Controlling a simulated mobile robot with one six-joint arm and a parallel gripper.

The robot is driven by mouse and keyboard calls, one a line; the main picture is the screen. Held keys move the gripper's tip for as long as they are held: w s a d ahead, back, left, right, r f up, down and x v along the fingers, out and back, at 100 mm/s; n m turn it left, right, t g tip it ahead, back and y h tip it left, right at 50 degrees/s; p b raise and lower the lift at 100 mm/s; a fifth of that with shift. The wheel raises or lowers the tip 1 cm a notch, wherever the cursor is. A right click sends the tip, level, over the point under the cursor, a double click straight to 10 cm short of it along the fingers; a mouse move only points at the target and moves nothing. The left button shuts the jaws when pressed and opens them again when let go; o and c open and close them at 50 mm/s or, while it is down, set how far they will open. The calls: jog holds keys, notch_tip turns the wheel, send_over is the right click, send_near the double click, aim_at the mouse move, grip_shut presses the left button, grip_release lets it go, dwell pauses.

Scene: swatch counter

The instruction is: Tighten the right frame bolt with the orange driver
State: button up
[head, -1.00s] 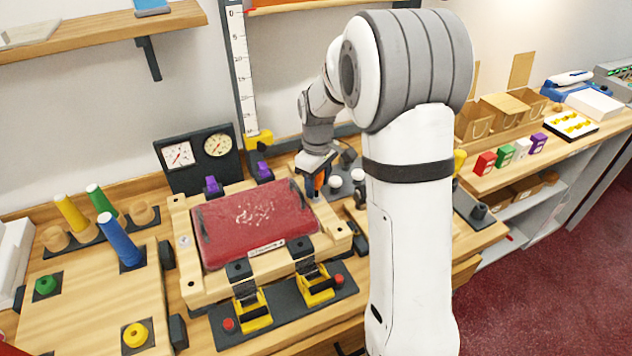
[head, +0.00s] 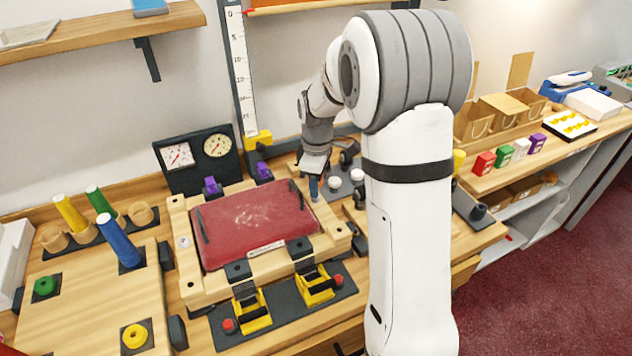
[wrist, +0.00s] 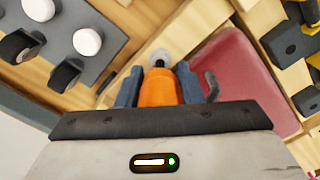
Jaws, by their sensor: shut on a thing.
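My gripper (wrist: 159,88) is shut on the orange driver (wrist: 157,90), with one blue-grey finger on each side of its handle. A round grey piece (wrist: 160,57) shows just past the handle; I cannot tell whether it is the driver's collar or the bolt. In the head view my gripper (head: 313,187) points down at the right side of the wooden frame (head: 178,222), by the red panel (head: 250,215). The driver is hidden behind a finger there. The right frame bolt is not clearly seen, so contact cannot be told.
Two yellow toggle clamps (head: 316,287) stand along the frame's front. Two white knobs (head: 357,174) on a dark plate are close right of my gripper. A gauge panel (head: 197,158) stands behind. Colored pegs, including a blue one (head: 119,240), stand at left.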

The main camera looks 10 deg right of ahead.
jog(key=m, duration=0.8)
jog(key=shift+a, duration=0.1)
jog(key=m, duration=0.7)
jog(key=shift+s, duration=0.1)
jog(key=o, duration=0.7)
jog(key=shift+a, duration=0.1)
jog(key=shift+o, duration=0.2)
